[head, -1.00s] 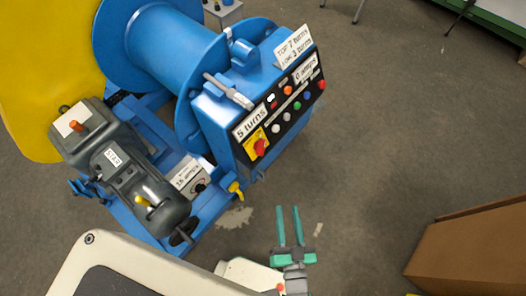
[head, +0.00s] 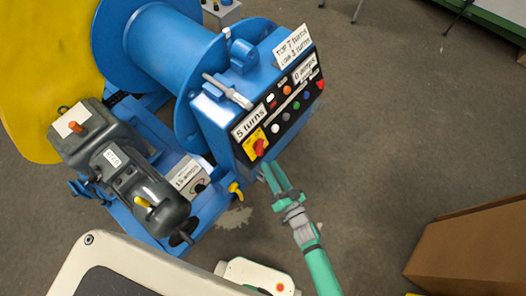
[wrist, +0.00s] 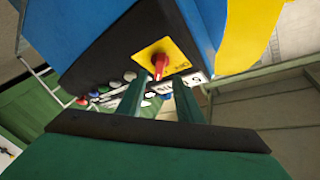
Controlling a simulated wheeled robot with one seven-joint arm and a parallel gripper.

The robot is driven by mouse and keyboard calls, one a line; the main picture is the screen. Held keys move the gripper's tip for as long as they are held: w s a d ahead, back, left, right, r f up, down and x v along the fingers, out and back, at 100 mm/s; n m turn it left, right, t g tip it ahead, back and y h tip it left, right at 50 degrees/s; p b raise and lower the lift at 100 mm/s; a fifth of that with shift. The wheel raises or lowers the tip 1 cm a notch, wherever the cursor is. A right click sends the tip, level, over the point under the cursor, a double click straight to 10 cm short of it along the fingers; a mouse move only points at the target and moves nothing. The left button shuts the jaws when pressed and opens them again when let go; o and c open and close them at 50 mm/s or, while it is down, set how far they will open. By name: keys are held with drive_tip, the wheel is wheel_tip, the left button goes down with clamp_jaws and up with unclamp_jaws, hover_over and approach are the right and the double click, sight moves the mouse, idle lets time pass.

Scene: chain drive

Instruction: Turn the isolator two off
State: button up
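A red rotary switch (head: 260,147) on a yellow plate sits at the lower left end of the black control panel on the blue machine; no label reading "isolator two" is legible. In the wrist view the red knob (wrist: 160,64) appears on its yellow plate (wrist: 168,52), between and beyond my two green fingertips. My gripper (head: 271,168) is open, just below and right of that switch in the head view. The fingers (wrist: 160,80) are parallel and empty. I cannot tell how far the tips are from the knob, but no contact shows.
Coloured buttons (head: 285,112) line the panel beside the switch. A small box marked amps with a black knob (head: 200,187) and a yellow lever (head: 236,188) stand left of my gripper. A grey motor (head: 130,175) is further left. A cardboard box (head: 470,250) stands at right; floor between is clear.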

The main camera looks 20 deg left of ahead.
sight(262, 151)
drive_tip(key=x, duration=0.7)
drive_tip(key=shift+w+a, duration=0.2)
drive_tip(key=shift+w, duration=0.05)
clamp_jaws()
